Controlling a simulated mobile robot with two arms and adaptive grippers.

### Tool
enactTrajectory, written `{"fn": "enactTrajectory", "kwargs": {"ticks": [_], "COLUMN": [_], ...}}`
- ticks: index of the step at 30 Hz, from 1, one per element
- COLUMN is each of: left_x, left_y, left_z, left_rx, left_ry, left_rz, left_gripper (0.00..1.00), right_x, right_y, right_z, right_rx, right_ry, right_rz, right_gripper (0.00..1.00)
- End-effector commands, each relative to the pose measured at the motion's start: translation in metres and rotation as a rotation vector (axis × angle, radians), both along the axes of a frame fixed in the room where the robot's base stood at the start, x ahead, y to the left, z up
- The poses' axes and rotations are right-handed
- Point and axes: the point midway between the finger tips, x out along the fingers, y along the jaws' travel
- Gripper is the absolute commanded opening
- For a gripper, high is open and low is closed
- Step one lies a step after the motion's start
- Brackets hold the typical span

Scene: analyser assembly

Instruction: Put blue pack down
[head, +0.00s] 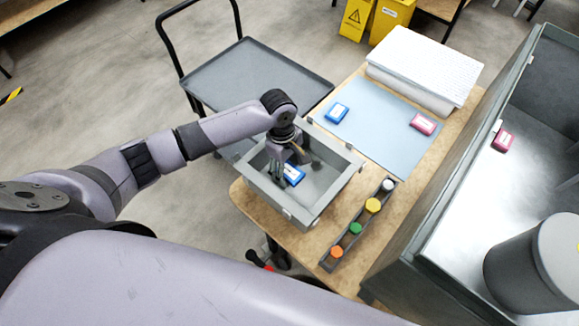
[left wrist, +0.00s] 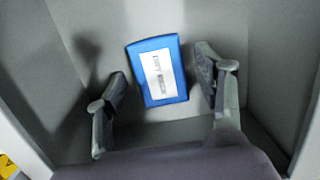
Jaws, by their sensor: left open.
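A blue pack (head: 293,174) with a white label lies on the floor of the grey tray (head: 342,191) on the table. It also shows in the left wrist view (left wrist: 176,93), between my fingers with a gap on each side. My left gripper (head: 285,172) reaches down into the tray, and its fingers (left wrist: 161,88) are spread open and empty. A second blue pack (head: 337,113) lies on the light blue mat (head: 385,139). My right gripper is not in view.
A pink pack (head: 423,123) lies on the mat, and another pink pack (head: 502,140) is inside the grey enclosure at right. A rack (head: 345,242) of several coloured-cap containers stands beside the tray. A white block (head: 426,61) is behind the mat; a cart (head: 255,80) stands left of the table.

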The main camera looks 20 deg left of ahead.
Motion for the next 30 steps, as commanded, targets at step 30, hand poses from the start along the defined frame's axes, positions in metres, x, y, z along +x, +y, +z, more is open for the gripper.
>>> {"fn": "enactTrajectory", "kwargs": {"ticks": [30], "left_x": [0.006], "left_y": [0.016], "left_z": [0.119], "left_rx": [-0.001], "left_ry": [-0.001], "left_rz": [0.0], "left_gripper": [0.63], "right_x": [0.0], "right_y": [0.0], "right_z": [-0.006], "right_rx": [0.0], "right_ry": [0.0], "right_rz": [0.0], "right_gripper": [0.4]}}
